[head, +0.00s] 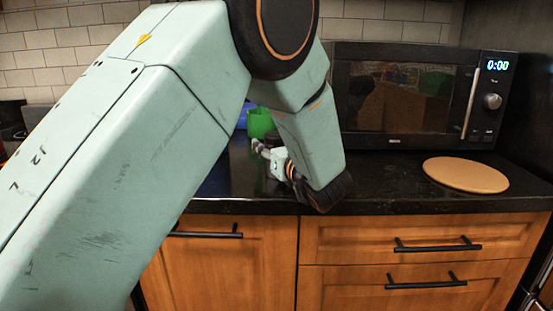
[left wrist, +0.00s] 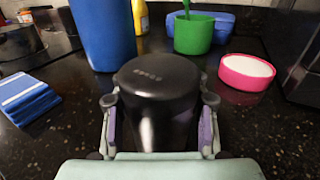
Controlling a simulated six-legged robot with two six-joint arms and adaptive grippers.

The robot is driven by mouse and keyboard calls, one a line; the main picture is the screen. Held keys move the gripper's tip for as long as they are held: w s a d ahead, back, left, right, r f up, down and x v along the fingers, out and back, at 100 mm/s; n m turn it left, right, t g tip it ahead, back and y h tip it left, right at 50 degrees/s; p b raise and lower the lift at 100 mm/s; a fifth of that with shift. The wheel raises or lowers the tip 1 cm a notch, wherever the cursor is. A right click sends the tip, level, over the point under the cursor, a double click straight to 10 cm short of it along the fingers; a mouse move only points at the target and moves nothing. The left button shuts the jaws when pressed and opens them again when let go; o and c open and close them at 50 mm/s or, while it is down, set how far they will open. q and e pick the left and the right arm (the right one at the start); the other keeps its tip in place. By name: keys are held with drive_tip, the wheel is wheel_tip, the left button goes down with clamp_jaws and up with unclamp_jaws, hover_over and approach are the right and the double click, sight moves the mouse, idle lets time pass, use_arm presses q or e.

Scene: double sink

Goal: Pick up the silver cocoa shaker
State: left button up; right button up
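A dark, glossy shaker with faint dotted lettering on its lid stands upright in the left wrist view (left wrist: 157,80). It looks nearly black rather than silver. My left gripper (left wrist: 158,112) has one finger on each side of it, close to its walls. The fingers look spread, with narrow gaps beside the shaker; its base is hidden. In the head view my left gripper (head: 258,146) is small and low over the counter, partly behind my arm. The shaker cannot be made out clearly there. My right gripper is not in view.
A blue cup (left wrist: 103,32) stands just behind the shaker at left. A green cup (left wrist: 193,35) and a pink-rimmed white dish (left wrist: 246,72) are behind at right. A blue-and-white item (left wrist: 25,97) lies left. The microwave (head: 405,100) and a round board (head: 466,175) are right.

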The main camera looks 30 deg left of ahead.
use_arm(q)
drive_tip(key=c, duration=0.4)
drive_tip(key=shift+c, duration=0.5)
